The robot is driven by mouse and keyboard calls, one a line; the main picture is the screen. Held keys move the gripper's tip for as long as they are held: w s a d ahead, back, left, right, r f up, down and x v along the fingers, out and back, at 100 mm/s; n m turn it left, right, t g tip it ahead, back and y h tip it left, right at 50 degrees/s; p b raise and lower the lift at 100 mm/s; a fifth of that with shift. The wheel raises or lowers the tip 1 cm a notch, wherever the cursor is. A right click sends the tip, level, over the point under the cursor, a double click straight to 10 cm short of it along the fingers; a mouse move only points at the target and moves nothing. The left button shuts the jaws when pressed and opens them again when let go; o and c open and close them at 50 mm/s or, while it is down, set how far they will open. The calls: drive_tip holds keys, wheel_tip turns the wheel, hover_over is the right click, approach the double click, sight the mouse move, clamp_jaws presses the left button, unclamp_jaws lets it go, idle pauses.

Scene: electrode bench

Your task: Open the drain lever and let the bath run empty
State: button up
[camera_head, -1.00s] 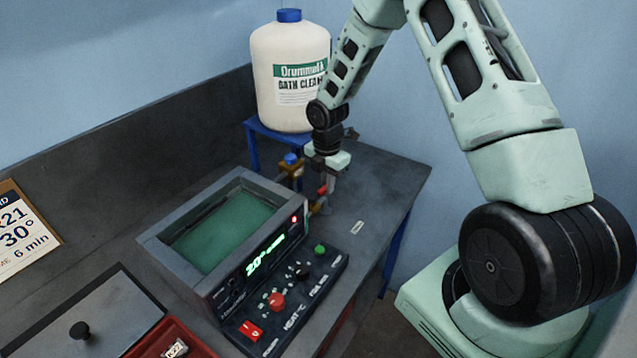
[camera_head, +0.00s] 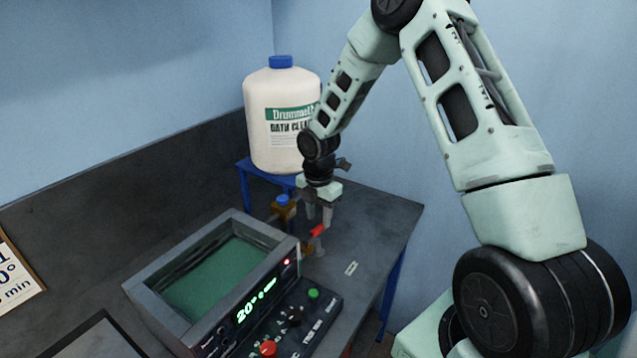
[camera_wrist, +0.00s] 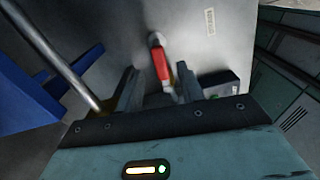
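The bath (camera_head: 262,226) is a grey tank holding green liquid (camera_head: 215,280), with a lit display on its front. The red drain lever (camera_head: 318,231) is at the bath's right end and also shows in the wrist view (camera_wrist: 160,66). My gripper (camera_head: 319,213) is above the lever, fingers pointing down. In the wrist view, my gripper (camera_wrist: 158,88) has its fingers apart, with the lever showing in the gap between them. I cannot tell whether the lever is between the fingertips or just beyond them. No contact shows.
A white cleaner jug (camera_head: 280,120) stands on a blue stand (camera_head: 245,185) behind. The control panel (camera_head: 300,320) lies in front of the bath. The bench to the lever's right is mostly clear.

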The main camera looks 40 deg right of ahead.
sight(319, 227)
wheel_tip(319, 227, up, 15)
drive_tip(key=b, duration=0.2)
drive_tip(key=shift+f, duration=0.2)
drive_tip(key=shift+c, duration=0.4)
